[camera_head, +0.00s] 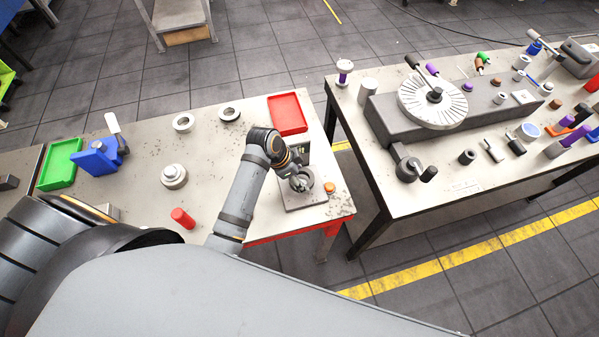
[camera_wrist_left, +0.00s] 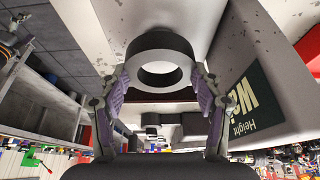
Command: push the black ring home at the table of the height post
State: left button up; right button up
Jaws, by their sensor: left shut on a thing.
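The black ring (camera_wrist_left: 160,43) sits between the two purple-padded fingers of my left gripper (camera_wrist_left: 160,78), which is shut on it in the left wrist view. A pale surface shows through its hole. In the head view my left gripper (camera_head: 300,181) is low over a grey base plate (camera_head: 292,201). The height post (camera_wrist_left: 262,65), a pale block with a dark label reading "Height" and "Wai", stands close at the right in the wrist view. The gripper and forearm partly hide this spot in the head view. Whether the ring is fully seated cannot be told. My right gripper is not in view.
An orange knob (camera_head: 330,187) lies just right of the gripper. A red tray (camera_head: 288,114) is behind it. A red cylinder (camera_head: 182,218), pale rings (camera_head: 183,123) and a blue block (camera_head: 97,158) stand to the left. A second table (camera_head: 440,190) is across a gap.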

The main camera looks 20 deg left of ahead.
pick_arm(q)
jog(key=shift+w+f, duration=0.1)
jog(key=shift+f, duration=0.5)
jog(key=shift+f+b, duration=0.35)
jog(key=shift+f, duration=0.15)
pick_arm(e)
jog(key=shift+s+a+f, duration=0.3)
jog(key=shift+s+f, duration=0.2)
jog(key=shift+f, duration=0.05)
pick_arm(q)
jog(key=shift+f, duration=0.5)
jog(key=o, duration=1.2)
jog(key=shift+o, duration=0.8)
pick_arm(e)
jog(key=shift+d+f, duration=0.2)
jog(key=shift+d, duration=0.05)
pick_arm(q)
jog(key=shift+r, duration=0.1)
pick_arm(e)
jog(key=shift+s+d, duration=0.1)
